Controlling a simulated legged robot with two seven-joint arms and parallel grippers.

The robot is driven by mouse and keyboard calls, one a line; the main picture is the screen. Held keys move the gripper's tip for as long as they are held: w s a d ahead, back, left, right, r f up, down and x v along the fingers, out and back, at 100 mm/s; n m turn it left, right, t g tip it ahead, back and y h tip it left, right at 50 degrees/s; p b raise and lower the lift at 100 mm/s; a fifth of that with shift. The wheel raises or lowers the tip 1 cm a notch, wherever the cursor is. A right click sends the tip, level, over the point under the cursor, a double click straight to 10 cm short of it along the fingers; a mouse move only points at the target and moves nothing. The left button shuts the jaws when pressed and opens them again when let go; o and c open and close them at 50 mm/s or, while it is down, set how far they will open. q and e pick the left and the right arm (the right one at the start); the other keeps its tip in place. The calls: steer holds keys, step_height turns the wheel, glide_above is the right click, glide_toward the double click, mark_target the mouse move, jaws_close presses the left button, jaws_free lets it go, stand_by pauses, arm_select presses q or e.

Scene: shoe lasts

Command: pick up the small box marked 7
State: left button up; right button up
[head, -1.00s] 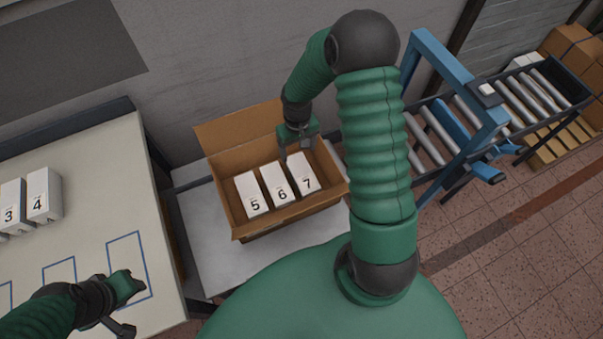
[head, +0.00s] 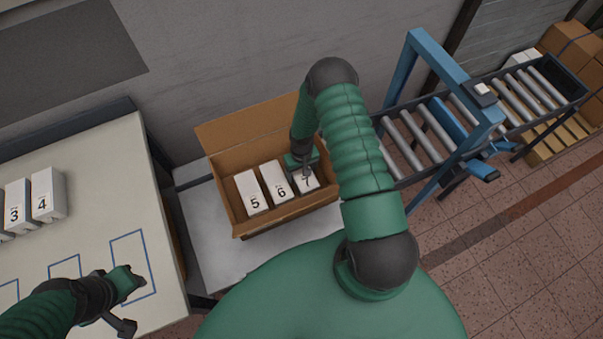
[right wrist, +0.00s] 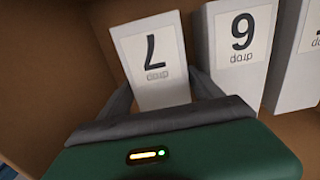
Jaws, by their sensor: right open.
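The small white box marked 7 (head: 308,184) stands at the right end of a row in the open cardboard box, partly hidden by my right gripper in the head view. In the right wrist view the box marked 7 (right wrist: 151,62) appears upside down and slightly tilted. My right gripper (head: 303,170) is open and low over it, with fingers (right wrist: 165,98) around its near end. I cannot tell whether they touch it. My left gripper (head: 130,300) is over the table at lower left; its jaw state is unclear.
The box marked 6 (head: 276,181) stands close beside the 7, and the box marked 5 (head: 251,191) beyond it. The cardboard box (head: 222,200) walls surround them. Boxes 3 (head: 16,208) and 4 (head: 45,195) stand on the left table (head: 95,190). A roller conveyor (head: 430,130) is at right.

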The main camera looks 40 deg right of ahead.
steer(key=shift+f, duration=0.3)
steer(key=c, duration=1.3)
steer(key=shift+r, duration=0.1)
